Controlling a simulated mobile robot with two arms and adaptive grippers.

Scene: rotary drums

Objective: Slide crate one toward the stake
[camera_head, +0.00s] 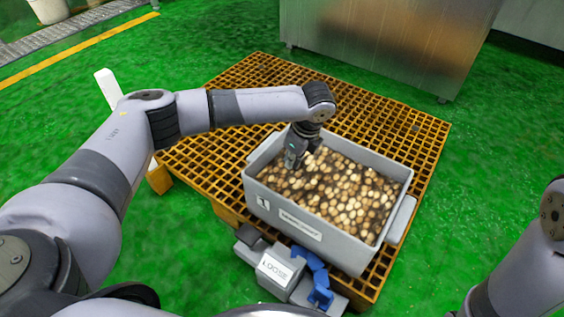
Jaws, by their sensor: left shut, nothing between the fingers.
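Crate one (305,233) is a grey rectangular bin with a "1" label on its front wall. It is filled with round brown and cream pieces and sits on a yellow-orange grid pallet (215,140). My left gripper (292,164) is shut and empty, pointing down at the crate's far left inner corner. It hides part of that corner; I cannot tell whether it touches the wall or the contents. A white upright post (107,86) stands left of the pallet, partly behind my left arm; I cannot tell if it is the stake. My right gripper is out of view.
Free pallet grid lies behind and to the left of the crate. A large metal cabinet (380,40) stands behind the pallet. The green floor (500,130) is clear at right. A pale bucket (48,10) is at the far upper left.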

